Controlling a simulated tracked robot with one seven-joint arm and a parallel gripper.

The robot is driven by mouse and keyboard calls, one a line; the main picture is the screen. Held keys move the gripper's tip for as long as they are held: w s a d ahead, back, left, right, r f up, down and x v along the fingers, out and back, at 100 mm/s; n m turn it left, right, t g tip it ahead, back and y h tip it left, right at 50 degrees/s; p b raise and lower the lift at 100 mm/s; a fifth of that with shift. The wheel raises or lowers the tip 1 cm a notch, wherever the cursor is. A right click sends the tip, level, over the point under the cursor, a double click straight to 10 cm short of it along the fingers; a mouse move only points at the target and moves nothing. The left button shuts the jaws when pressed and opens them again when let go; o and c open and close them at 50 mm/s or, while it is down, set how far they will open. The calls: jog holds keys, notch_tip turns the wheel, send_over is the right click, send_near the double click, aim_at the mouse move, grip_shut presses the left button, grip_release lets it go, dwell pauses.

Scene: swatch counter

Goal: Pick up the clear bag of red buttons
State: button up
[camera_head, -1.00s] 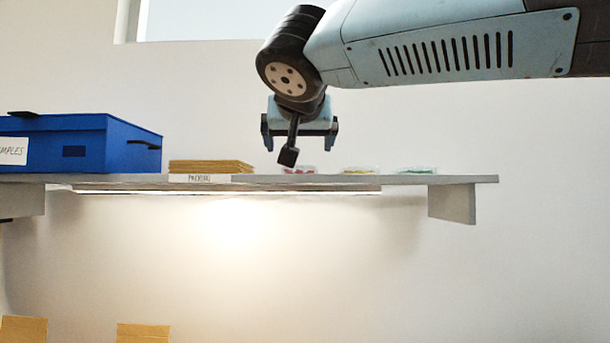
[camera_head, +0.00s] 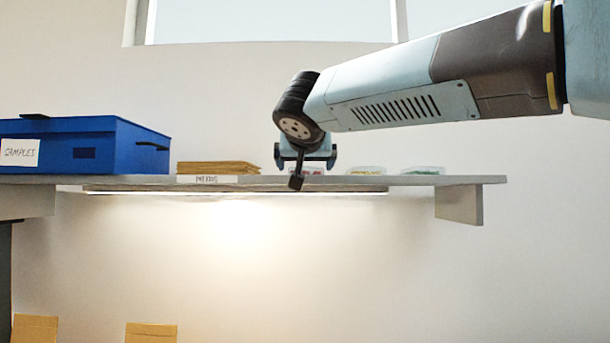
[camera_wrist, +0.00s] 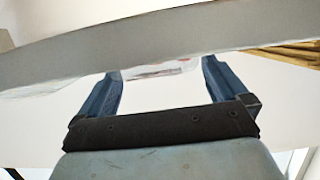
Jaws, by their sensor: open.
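The clear bag of red buttons (camera_head: 312,171) lies on the grey shelf (camera_head: 400,181), right of a stack of brown envelopes. Nothing is held. Whether the fingers reach down beside the bag or are still above it, I cannot tell.
To the right lie a bag with yellow contents (camera_head: 366,171) and one with green contents (camera_head: 423,171). Left are the brown envelopes (camera_head: 217,167) and a blue box (camera_head: 125,145) labelled "SAMPLES". The shelf's right end is bare.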

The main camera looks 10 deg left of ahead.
jog(key=shift+x, duration=1.55)
jog(key=shift+c, duration=0.5)
jog(key=c, duration=0.7)
jog(key=shift+r, duration=0.15)
